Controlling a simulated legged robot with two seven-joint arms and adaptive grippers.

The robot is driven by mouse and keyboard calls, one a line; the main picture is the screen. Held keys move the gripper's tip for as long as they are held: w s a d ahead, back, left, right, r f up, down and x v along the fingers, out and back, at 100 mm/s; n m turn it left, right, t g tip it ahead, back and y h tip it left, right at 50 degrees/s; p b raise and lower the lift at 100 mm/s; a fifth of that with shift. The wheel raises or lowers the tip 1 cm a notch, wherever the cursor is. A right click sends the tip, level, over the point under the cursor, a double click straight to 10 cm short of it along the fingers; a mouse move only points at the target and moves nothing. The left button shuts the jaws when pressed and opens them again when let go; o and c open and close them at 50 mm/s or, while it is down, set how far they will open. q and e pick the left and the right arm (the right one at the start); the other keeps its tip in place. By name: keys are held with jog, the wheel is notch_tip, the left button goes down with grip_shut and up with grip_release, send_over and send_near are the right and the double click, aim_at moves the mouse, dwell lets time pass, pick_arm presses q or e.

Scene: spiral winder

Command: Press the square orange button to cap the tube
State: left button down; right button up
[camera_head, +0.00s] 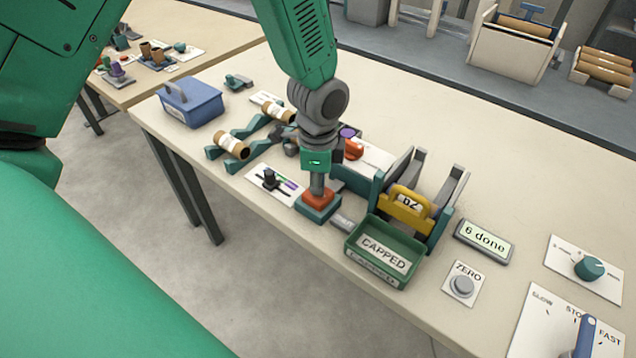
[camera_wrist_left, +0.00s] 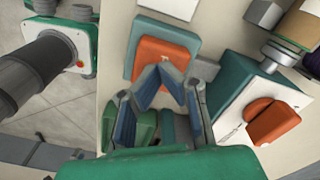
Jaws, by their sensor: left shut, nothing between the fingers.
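The square orange button (camera_head: 318,198) sits on a teal block (camera_head: 322,212) near the table's front edge. My left gripper (camera_head: 318,186) points down directly over it, shut and empty. In the left wrist view the closed fingertips (camera_wrist_left: 160,72) overlap the orange button (camera_wrist_left: 160,55) on its teal base (camera_wrist_left: 158,34); I cannot tell whether they touch or press it. A cardboard tube (camera_wrist_left: 302,22) sits by the machine's metal end at upper right in that view. In the head view my wrist hides much of that machine. My right gripper is not in view.
Left are a slider panel (camera_head: 272,184), a rack with cardboard tubes (camera_head: 232,145) and a blue box (camera_head: 190,103).

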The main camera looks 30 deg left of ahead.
pick_arm(q)
jog(key=shift+r+p, duration=3.3)
jog(key=shift+r, duration=0.3)
jog(key=shift+f, duration=0.1)
